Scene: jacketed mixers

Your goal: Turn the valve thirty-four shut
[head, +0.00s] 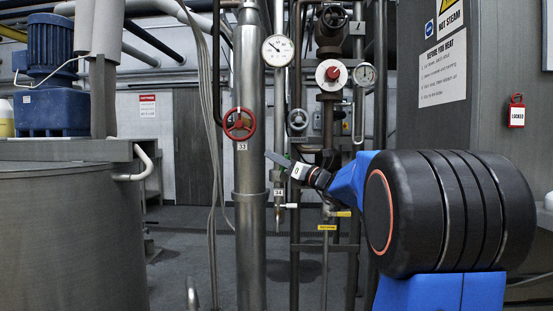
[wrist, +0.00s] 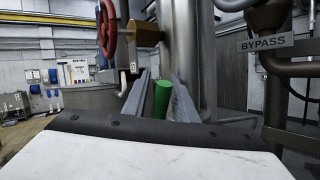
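A tag reading 34 (head: 277,192) hangs on a slim vertical pipe right of the thick steel column in the head view. A small white lever (head: 291,206) shows just below it. My gripper (head: 277,159) is in front of this pipe, above the tag. In the wrist view a green, rounded handle-like piece (wrist: 163,95) lies between the two grey fingers of my gripper (wrist: 162,88). Narrow gaps show beside it, so the fingers look open around it. What the green piece is fixed to is hidden, and I cannot tell whether it belongs to valve 34.
A red handwheel (head: 239,123) tagged 33 is left of my gripper; it is close in the wrist view (wrist: 107,28). The thick steel column (head: 249,160) stands beside it. Gauges and other pipes crowd the right. A BYPASS sign (wrist: 266,43) is on the right pipework.

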